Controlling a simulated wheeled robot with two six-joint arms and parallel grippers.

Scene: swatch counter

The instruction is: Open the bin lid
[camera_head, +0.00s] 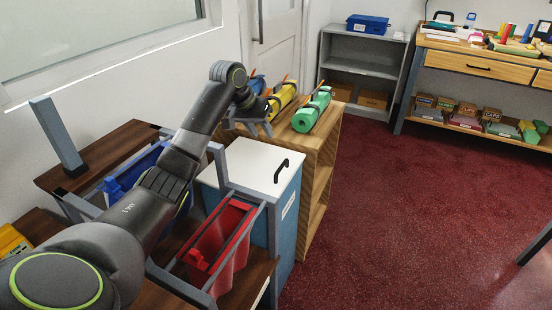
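The bin (287,213) is a blue box with a flat white lid (247,160) and a pale label on its side. The lid lies flat and shut on top. A black bar handle (281,171) stands on the lid near its right edge. My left arm reaches in from the lower left, across the left side of the bin. My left gripper (250,127) is beyond the lid's far edge, near the wooden shelf top, apart from the handle. Its grey fingers look spread with nothing between them. My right gripper is not in view.
A grey frame holds a red open bin (222,246) and a blue one (137,176) left of the lidded bin. Red floor (410,220) to the right is clear.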

